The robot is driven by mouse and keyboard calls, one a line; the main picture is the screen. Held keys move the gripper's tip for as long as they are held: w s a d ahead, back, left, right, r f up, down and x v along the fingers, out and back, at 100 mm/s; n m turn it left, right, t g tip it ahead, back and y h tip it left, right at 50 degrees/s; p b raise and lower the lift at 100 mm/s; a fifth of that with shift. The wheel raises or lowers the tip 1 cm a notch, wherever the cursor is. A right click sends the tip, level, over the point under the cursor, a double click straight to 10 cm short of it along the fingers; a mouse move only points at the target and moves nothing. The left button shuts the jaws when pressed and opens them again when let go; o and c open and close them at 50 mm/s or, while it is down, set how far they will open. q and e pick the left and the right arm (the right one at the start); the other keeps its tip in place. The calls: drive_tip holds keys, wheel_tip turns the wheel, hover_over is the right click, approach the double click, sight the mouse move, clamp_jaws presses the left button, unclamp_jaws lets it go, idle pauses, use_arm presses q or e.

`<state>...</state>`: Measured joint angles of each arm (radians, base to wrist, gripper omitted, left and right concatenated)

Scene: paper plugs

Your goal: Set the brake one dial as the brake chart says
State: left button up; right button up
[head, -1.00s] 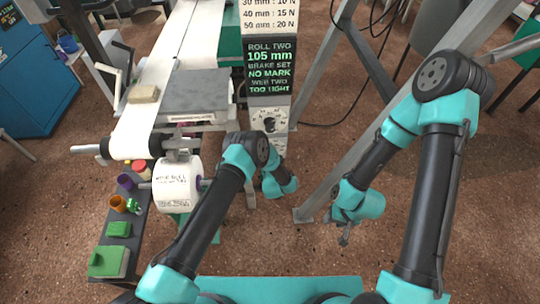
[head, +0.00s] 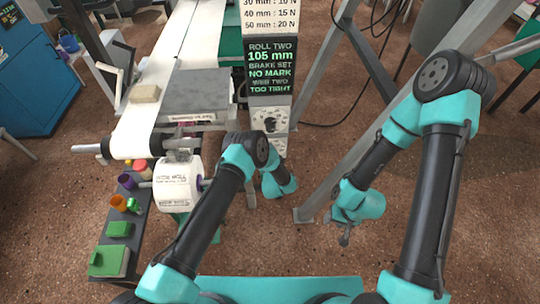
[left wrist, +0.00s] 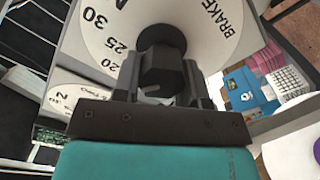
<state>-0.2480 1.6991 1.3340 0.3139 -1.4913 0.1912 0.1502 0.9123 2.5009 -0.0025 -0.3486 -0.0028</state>
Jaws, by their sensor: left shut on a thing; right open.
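In the left wrist view a white dial face (left wrist: 92,45) shows 20, 25, 30 and the word BRAKE. My left gripper (left wrist: 160,88) is shut on its black knob (left wrist: 162,55); the set value cannot be read. In the head view my left arm hides these fingers. A white dial (head: 269,121) shows above that wrist; whether it is the same dial I cannot tell. The brake chart (head: 270,15), cut off at the top, reads 30 mm: 10 N, 40 mm: 15 N, 50 mm: 20 N. My right gripper (head: 344,233) hangs open and empty above the floor.
A dark screen (head: 271,67) reads ROLL TWO, 105 mm, BRAKE SET NO MARK, WEB TWO TOO TIGHT. A white roll (head: 176,184) hangs below the conveyor (head: 150,108). A tray (head: 120,225) with coloured pieces lies left. A grey post (head: 345,150) stands between the arms.

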idle(0.5)
use_arm(q)
drive_tip(key=o, duration=0.9)
drive_tip(key=shift+s, duration=0.1)
drive_tip(key=s, duration=1.1)
drive_tip(key=s+d, duration=0.1)
drive_tip(key=s, duration=0.5)
drive_tip(key=shift+s+d, duration=0.1)
